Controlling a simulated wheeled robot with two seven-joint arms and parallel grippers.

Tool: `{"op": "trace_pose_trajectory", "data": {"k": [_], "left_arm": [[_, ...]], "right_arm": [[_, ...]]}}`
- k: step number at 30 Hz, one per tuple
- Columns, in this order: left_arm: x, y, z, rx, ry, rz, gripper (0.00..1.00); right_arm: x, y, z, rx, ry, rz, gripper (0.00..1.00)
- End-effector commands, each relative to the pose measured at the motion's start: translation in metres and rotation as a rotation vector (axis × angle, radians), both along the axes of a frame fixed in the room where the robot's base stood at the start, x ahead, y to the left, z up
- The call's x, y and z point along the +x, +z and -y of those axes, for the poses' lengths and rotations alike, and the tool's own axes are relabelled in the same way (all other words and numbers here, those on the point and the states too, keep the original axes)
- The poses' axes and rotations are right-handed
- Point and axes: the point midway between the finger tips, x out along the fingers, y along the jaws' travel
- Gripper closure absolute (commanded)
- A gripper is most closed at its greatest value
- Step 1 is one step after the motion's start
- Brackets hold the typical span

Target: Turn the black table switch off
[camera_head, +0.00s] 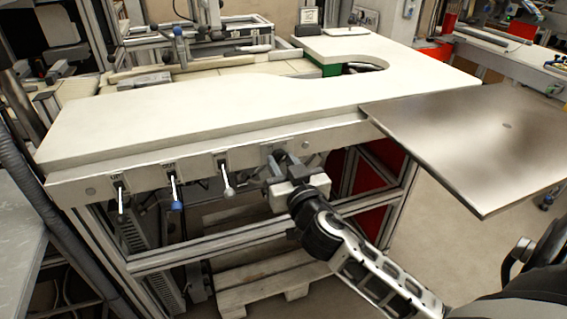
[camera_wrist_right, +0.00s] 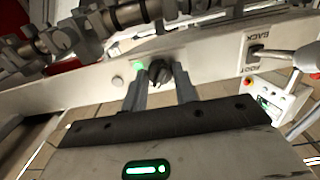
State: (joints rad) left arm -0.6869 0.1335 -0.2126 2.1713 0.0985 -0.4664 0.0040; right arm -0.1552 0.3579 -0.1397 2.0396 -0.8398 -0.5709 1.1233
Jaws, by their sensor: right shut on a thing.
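The black table switch (camera_wrist_right: 159,71) is a small dark knob on the pale front rail of the table (camera_wrist_right: 215,68). In the right wrist view a small green light (camera_wrist_right: 139,65) glows beside it. My right gripper (camera_wrist_right: 160,88) is shut on the switch, one finger on each side of it. In the head view my right gripper (camera_head: 284,164) reaches the front rail, right of the levers, and hides most of the switch. The exact angle of the knob is hard to tell. My left gripper is not in view.
Several levers hang from the rail: one marked UP (camera_head: 121,198), a blue-tipped one marked OUT (camera_head: 175,192) and a pale-knobbed one (camera_head: 227,180). A metal plate (camera_head: 480,140) juts out at the right. A wooden pallet (camera_head: 265,288) lies under the table.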

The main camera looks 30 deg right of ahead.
Motion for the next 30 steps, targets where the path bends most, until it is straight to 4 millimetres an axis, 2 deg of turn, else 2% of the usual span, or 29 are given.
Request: {"op": "trace_pose_trajectory", "data": {"k": [11, 30], "left_arm": [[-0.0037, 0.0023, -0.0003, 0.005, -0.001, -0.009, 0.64], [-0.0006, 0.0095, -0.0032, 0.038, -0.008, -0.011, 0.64]], "right_arm": [[-0.0003, 0.0009, 0.0001, -0.176, -0.001, -0.042, 0.94], [-0.0003, 0.0018, 0.0008, -0.759, 0.001, -0.182, 0.94]]}}
